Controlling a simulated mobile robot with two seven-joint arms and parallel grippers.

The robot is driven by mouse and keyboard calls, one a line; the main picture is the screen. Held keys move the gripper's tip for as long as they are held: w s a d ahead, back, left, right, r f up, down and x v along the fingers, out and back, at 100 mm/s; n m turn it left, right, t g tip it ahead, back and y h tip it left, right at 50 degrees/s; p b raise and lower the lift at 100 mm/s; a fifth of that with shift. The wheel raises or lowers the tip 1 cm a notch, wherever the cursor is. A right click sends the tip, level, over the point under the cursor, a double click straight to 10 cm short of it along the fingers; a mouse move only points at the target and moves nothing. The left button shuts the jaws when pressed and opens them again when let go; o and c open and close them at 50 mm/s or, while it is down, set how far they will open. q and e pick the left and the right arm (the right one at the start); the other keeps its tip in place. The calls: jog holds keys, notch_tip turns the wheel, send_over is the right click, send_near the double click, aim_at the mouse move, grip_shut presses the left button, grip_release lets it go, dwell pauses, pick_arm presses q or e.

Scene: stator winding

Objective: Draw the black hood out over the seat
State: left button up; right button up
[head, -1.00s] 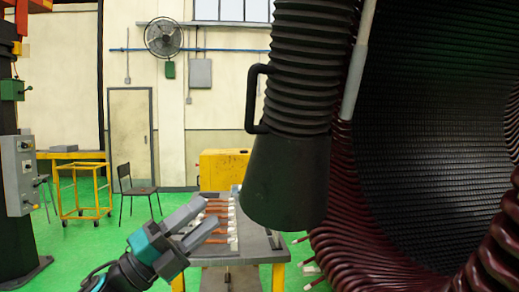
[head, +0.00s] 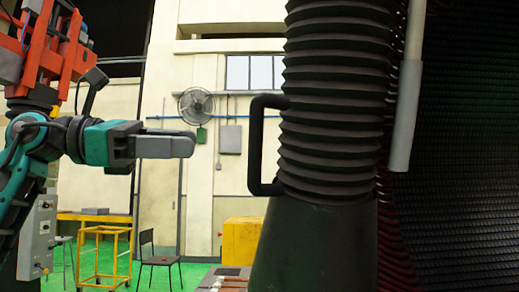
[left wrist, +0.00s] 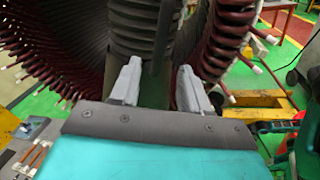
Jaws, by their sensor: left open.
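The black hood (head: 315,245) is a smooth flared cone hanging below a black ribbed hose (head: 335,100). A black loop handle (head: 254,145) stands out on its left side in the head view. The hood's lower rim is out of frame there. My left gripper (head: 190,146) is level and points right at about handle height, with a clear gap in the picture between it and the handle. In the left wrist view its two fingers (left wrist: 159,68) are apart and empty, with the ribbed hose (left wrist: 135,25) beyond them. I cannot make out which part is the seat. My right gripper is not in view.
The stator bore (head: 460,200) with dark red coils fills the right side. A pale grey rod (head: 406,115) hangs just right of the hose. A yellow cart (head: 105,258), a chair (head: 160,262) and a yellow box (head: 240,241) stand behind. Open air lies between gripper and handle.

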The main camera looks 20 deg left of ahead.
aim_at(256, 166)
pick_arm(q)
jog(key=p+x, duration=0.1)
jog(key=x, duration=1)
jog(key=shift+w+d, duration=0.1)
jog(key=shift+d, duration=0.25)
grip_shut()
